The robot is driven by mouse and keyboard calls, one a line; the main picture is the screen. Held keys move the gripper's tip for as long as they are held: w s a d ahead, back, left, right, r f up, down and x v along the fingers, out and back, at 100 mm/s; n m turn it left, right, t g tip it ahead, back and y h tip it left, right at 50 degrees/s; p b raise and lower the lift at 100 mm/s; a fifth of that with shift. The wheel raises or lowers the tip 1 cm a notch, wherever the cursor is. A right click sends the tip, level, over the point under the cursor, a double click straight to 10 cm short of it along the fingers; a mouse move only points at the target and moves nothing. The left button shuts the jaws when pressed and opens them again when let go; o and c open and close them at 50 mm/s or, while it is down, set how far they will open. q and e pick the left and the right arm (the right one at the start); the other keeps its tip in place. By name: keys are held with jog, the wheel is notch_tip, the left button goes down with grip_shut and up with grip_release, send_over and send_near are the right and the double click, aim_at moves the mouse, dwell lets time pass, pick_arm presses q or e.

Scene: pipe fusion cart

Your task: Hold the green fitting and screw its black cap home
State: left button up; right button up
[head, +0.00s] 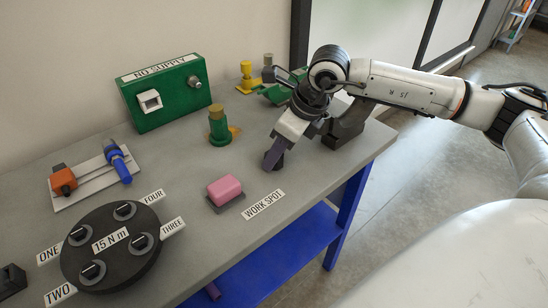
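A green fitting (219,128) stands upright on the grey bench near its middle, with an olive-tan top and an orange patch at its foot. I cannot make out a black cap on it. My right gripper (274,158) points down over the bench, to the right of and a little nearer than the green fitting, apart from it. A dark purplish piece shows at its tip; I cannot tell whether this is the fingers or something held. My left gripper is not in view.
A black round turntable (110,268) with several sockets is front left. A pink block (224,188) sits by the WORK SPOT label. A green NO SUPPLY box (172,103), a yellow fitting (247,76) and a white tray (85,186) stand farther back.

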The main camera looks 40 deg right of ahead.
jog(key=shift+c, duration=0.4)
notch_tip(320, 180, up, 10)
dwell(0.3)
